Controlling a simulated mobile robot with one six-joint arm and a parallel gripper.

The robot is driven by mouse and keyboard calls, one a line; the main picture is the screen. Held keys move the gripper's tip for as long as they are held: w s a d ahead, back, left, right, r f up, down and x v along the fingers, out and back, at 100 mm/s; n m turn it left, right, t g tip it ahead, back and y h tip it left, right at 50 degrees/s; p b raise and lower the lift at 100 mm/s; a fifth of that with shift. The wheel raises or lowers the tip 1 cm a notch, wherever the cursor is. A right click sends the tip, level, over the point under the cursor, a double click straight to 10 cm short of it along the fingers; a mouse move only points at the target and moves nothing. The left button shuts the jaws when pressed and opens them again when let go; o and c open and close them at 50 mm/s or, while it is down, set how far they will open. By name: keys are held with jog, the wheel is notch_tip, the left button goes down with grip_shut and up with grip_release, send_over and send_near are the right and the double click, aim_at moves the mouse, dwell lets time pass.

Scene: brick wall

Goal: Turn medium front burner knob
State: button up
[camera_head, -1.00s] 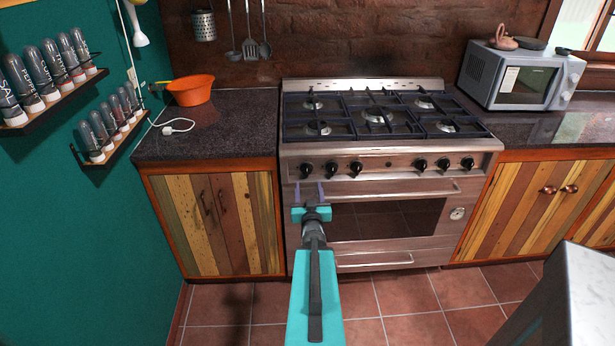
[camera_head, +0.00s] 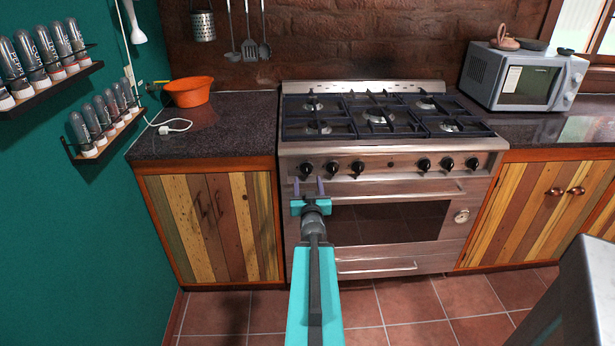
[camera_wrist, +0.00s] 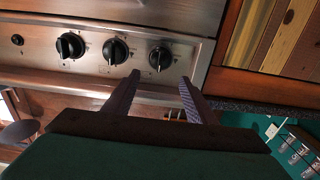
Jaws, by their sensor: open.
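The steel stove (camera_head: 390,172) has a row of black knobs along its front panel. In the head view, the left group holds a knob at the far left (camera_head: 306,168), a middle one (camera_head: 331,167) and a third one (camera_head: 357,167). The wrist view shows three knobs too: one at left (camera_wrist: 70,46), one in the middle (camera_wrist: 115,51) and one at right (camera_wrist: 160,58). Which is the medium front burner knob, I cannot tell. My gripper (camera_head: 309,186) is open and empty, just below the leftmost knobs in the head view. Its fingers (camera_wrist: 160,85) point at the panel, apart from the knobs.
An oven handle (camera_head: 400,196) runs across the stove below the knobs. Cabinets (camera_head: 215,225) flank the stove. An orange bowl (camera_head: 188,92) stands on the left counter, a microwave (camera_head: 522,78) on the right. A grey-topped block (camera_head: 585,290) is at the lower right.

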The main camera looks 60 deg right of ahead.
aim_at(307, 170)
jog(key=b+x, duration=0.2)
jog(key=b, duration=0.1)
jog(key=shift+w+d+r, duration=0.1)
jog(key=shift+w+d, duration=0.1)
jog(key=shift+d, duration=0.15)
jog(key=shift+x, duration=2.35)
jog(key=c, duration=0.9)
jog(key=shift+d, duration=0.2)
jog(key=shift+c, duration=0.6)
jog(key=shift+a, duration=0.2)
